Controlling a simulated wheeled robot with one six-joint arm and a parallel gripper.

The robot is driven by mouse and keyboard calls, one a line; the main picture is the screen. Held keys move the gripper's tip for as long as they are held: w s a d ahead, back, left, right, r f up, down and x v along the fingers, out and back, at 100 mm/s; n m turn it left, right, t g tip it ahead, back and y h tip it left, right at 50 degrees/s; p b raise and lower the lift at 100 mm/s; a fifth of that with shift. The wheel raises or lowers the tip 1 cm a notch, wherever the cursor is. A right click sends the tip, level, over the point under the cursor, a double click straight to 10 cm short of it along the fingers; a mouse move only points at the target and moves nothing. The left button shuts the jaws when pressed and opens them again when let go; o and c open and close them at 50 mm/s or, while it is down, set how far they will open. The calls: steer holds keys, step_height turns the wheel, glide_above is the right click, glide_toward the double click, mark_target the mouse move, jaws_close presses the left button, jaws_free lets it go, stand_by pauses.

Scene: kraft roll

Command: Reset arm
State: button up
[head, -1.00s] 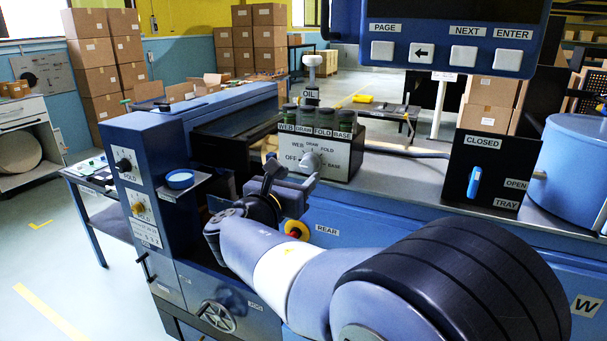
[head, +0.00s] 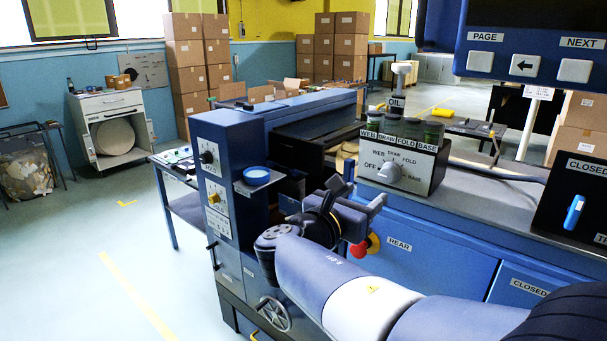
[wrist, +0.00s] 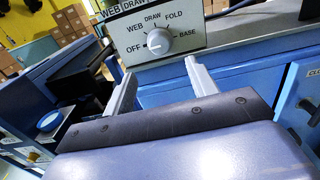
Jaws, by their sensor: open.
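My gripper (head: 358,200) is in front of the blue machine (head: 440,235), near its left part. In the wrist view my gripper (wrist: 160,85) shows two pale fingers spread apart with nothing between them. Beyond the fingertips is the selector box (wrist: 190,30) with a round white knob (wrist: 159,41). The fingers look apart from the knob. In the head view the selector knob (head: 390,172) sits on the box front, among the labels OFF, WEB, DRAW, FOLD and BASE. My arm reaches in from the lower right.
A blue control column (head: 225,190) with dials and a small blue-rimmed dish (head: 256,175) stands left of my gripper. A red knob (head: 358,250) is just below it. A button panel (head: 530,60) hangs at upper right. Open floor (head: 110,260) lies to the left.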

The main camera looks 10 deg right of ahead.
mark_target(386, 178)
steer(key=p+x, duration=0.1)
steer(key=x, duration=0.9)
steer(key=shift+w+d+p, duration=0.1)
steer(key=shift+d+p, duration=0.05)
steer(key=shift+p, duration=0.15)
